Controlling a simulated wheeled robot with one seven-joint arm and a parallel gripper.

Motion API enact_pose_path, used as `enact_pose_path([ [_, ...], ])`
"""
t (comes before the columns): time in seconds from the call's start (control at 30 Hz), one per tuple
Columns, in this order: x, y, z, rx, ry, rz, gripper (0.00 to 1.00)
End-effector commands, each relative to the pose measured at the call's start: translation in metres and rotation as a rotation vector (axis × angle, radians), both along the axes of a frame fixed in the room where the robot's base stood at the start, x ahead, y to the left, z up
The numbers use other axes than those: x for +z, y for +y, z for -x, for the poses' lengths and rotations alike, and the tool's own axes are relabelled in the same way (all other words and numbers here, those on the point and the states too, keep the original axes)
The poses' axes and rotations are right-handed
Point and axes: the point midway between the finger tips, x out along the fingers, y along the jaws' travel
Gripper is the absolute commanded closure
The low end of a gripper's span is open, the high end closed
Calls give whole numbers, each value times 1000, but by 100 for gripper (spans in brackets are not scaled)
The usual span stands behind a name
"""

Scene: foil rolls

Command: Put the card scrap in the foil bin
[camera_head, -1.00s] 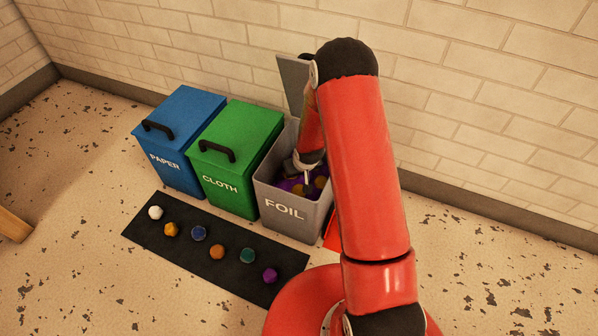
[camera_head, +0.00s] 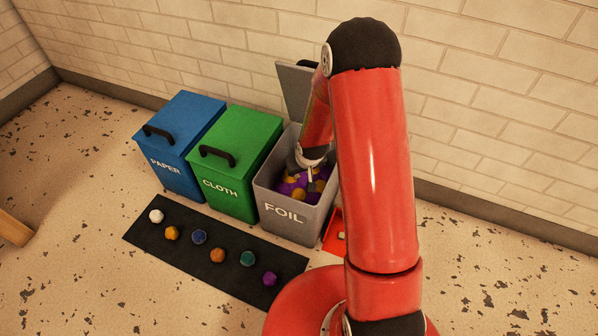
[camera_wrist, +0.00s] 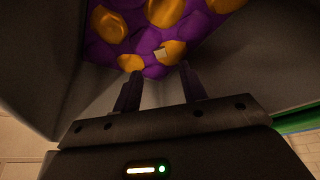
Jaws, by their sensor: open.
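The foil bin (camera_head: 283,213) is grey, with its lid (camera_head: 294,88) standing open at the back. Purple and orange lumps (camera_head: 293,186) fill its inside. A small pale scrap (camera_wrist: 160,54), which looks like card, lies on the lumps just beyond my fingertips in the wrist view. My gripper (camera_wrist: 158,84) is open, pointing down into the bin, with its fingers apart and nothing between them. In the head view my gripper (camera_head: 310,182) is at the bin's mouth, partly hidden by my wrist.
Shut blue paper (camera_head: 168,166) and green cloth (camera_head: 222,187) bins stand left of the foil bin. A black mat (camera_head: 185,242) with several coloured lumps lies in front. A red tray (camera_head: 331,245) with a small pale piece (camera_head: 341,236) sits right of the foil bin, partly behind my arm.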

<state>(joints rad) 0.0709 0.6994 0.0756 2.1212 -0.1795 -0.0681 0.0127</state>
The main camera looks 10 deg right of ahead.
Motion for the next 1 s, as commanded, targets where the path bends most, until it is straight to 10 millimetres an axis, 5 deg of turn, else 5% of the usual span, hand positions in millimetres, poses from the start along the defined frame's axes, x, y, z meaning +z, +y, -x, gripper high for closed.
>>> enact_pose_path([
  [0.43,68,-5,19,-6,-11,12,58],
  [0.67,173,-12,52,-44,-40,54,58],
  [1.0,301,-14,162,-116,-79,51,58],
])
